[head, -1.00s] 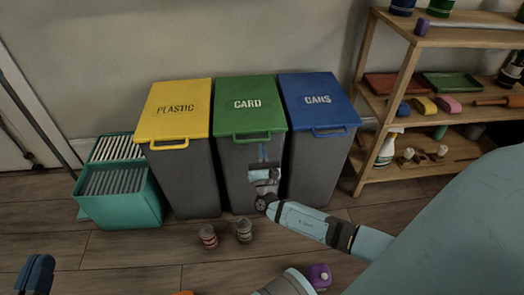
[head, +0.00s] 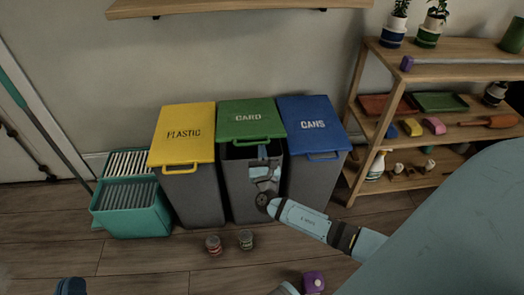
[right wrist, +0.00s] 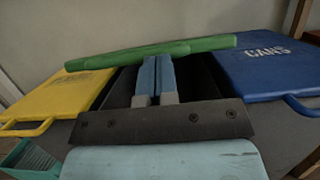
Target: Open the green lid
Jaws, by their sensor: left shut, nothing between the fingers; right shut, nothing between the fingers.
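The green lid (head: 250,122) marked CARD tops the middle bin (head: 240,188). Its front edge is raised, with a dark gap below the handle. In the right wrist view the lid (right wrist: 150,52) is nearly edge-on and tilted above the open bin. My right gripper (head: 263,153) is shut and empty at the bin's front opening. Its blue fingers (right wrist: 156,66) reach up under the lid's front part and seem to touch it; exact contact is hidden. My left gripper (head: 72,287) is shut, only its tip showing at the bottom left.
A yellow PLASTIC bin (head: 184,135) stands left and a blue CANS bin (head: 311,125) right, both with lids down. A wall shelf (head: 235,6) hangs above.

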